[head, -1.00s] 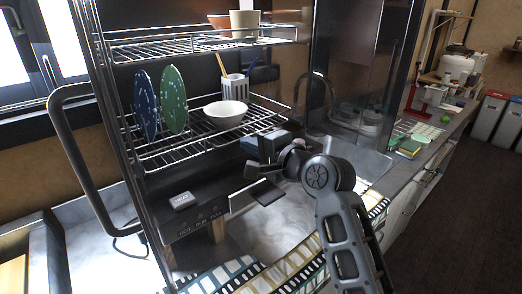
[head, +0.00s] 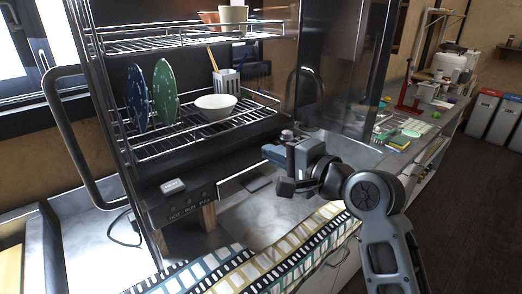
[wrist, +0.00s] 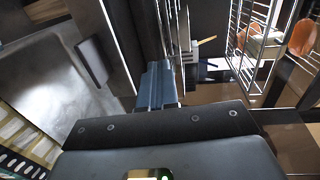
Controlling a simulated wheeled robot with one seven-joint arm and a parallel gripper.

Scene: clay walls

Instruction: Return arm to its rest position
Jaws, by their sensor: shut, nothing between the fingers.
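My gripper (head: 283,187) is in front of the dish rack, above the counter by the sink, with my dark arm reaching in from the lower right. It is shut and holds nothing. In the wrist view the gripper's dark body fills the bottom, and its blue-grey finger part (wrist: 157,88) points away from the camera.
The metal dish rack (head: 205,127) holds a white bowl (head: 216,106), a blue plate (head: 137,97), a green plate (head: 165,92) and a cup of utensils (head: 227,84). The sink (head: 345,150) is behind my arm. A striped mat (head: 245,268) lies in front. Open floor (head: 470,210) is at right.

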